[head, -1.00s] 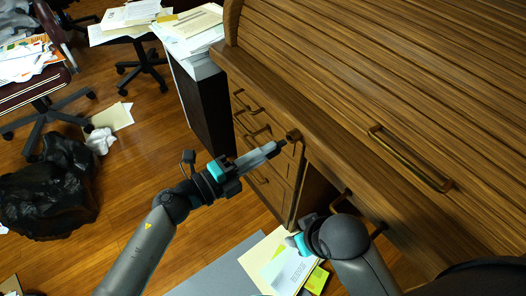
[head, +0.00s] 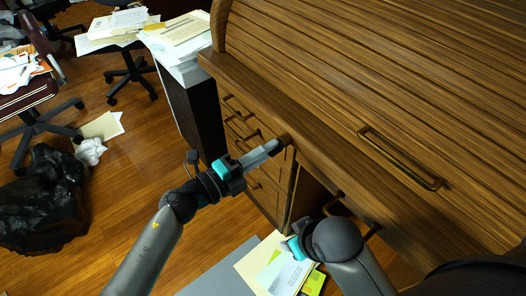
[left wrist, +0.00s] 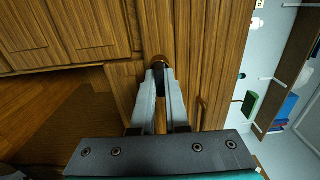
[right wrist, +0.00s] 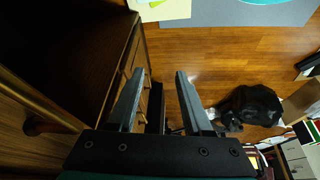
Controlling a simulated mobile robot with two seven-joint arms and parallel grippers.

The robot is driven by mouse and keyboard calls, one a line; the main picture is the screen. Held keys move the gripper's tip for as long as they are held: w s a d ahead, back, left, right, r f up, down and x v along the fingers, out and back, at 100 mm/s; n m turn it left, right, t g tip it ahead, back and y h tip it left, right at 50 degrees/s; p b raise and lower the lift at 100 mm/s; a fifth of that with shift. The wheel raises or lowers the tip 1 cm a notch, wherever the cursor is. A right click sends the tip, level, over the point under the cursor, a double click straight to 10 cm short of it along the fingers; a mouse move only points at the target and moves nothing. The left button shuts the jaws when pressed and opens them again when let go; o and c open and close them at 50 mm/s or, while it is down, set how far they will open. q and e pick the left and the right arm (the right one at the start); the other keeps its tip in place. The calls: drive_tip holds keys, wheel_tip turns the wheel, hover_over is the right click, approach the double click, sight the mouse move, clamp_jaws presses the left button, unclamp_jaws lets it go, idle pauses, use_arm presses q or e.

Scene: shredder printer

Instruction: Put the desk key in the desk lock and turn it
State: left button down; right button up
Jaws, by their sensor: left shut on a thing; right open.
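My left gripper (head: 274,147) reaches the front of the wooden roll-top desk (head: 300,80), its fingertips at a dark round fitting, which looks like the desk lock (head: 285,140). In the left wrist view the fingers (left wrist: 160,85) are shut on a small dark thing (left wrist: 160,76), taken to be the desk key, directly in front of the round lock (left wrist: 164,62). The fingers hide most of the key, and I cannot tell how far it is in the lock. My right gripper (right wrist: 155,85) is open and empty, below the desk's front edge.
Desk drawers (head: 240,125) with handles lie behind my left gripper. A long brass handle (head: 400,160) is on the desk to the right. Papers (head: 275,265) lie on the floor below. A black bag (head: 45,195) and office chair (head: 30,110) stand at left.

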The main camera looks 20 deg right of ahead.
use_arm(q)
drive_tip(key=c, duration=0.8)
unclamp_jaws()
drive_tip(key=shift+c, duration=0.2)
drive_tip(key=p+v, duration=0.3)
drive_tip(key=v, duration=1.2)
drive_tip(key=shift+a, duration=0.15)
use_arm(e)
wheel_tip(320, 180, down, 8)
drive_tip(key=s+g, duration=0.1)
drive_tip(key=s, duration=0.1)
drive_tip(key=shift+d+f, duration=0.1)
